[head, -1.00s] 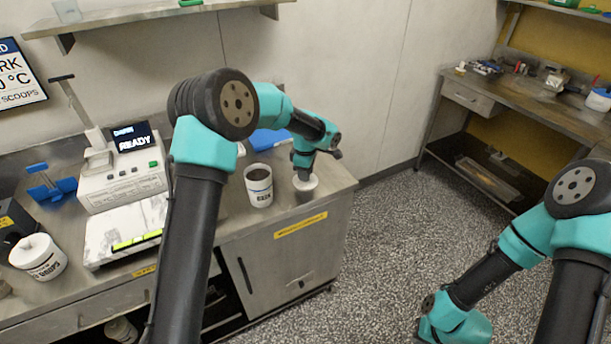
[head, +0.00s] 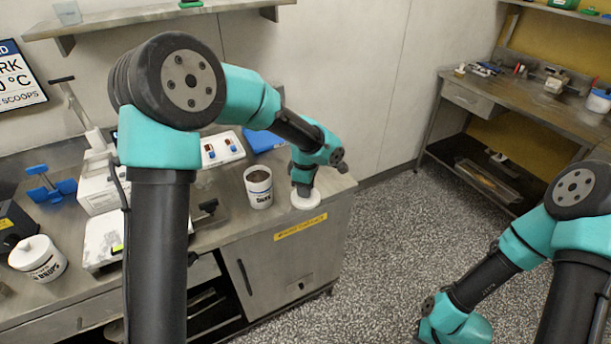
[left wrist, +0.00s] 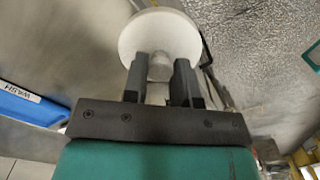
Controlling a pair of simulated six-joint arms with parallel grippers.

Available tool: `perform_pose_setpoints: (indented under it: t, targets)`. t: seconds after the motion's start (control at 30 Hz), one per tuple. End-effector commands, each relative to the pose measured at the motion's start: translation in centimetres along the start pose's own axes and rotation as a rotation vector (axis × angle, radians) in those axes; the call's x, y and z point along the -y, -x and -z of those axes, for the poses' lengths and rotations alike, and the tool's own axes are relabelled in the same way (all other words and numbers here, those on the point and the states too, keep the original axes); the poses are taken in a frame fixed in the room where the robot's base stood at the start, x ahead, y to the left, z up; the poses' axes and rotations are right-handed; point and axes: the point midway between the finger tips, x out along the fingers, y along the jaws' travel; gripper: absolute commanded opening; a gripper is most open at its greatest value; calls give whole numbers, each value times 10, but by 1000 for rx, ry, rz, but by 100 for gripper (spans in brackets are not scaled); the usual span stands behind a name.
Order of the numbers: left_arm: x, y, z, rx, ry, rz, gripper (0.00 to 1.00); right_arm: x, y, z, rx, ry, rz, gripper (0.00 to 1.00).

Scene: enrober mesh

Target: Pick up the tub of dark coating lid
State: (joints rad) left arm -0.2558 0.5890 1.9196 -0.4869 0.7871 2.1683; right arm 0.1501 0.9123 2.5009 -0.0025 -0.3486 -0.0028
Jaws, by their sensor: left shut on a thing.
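The white round lid (head: 306,201) is under my left gripper (head: 303,186), near the right front corner of the steel counter. In the left wrist view the lid (left wrist: 158,32) is a pale disc with a knob, and the fingers of my left gripper (left wrist: 160,82) are shut on the knob. I cannot tell whether the lid touches the counter. The tub of dark coating (head: 258,189) stands upright and uncovered to the left of the lid, with dark brown content showing. Of my right arm, only links show at the lower right; its gripper is out of the frame.
A blue tray (head: 264,141) lies behind the tub, beside a white panel (head: 221,149). A lidded white tub (head: 38,258) and a scale (head: 103,240) stand at the left. The floor drops away beyond the counter's right edge.

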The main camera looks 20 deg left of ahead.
Motion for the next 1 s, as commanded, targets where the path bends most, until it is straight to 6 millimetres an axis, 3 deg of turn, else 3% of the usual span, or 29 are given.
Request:
perform_pose_setpoints:
  t: [0.1,0.33,1.0]
  targets:
    - [23,3,-7,-1,-2,0,3,0,0,0,0,0,0,0]
    - [48,5,-15,0,-1,0,3,0,0,0,0,0,0,0]
    - [50,6,-16,-1,3,0,3,0,0,0,0,0,0,0]
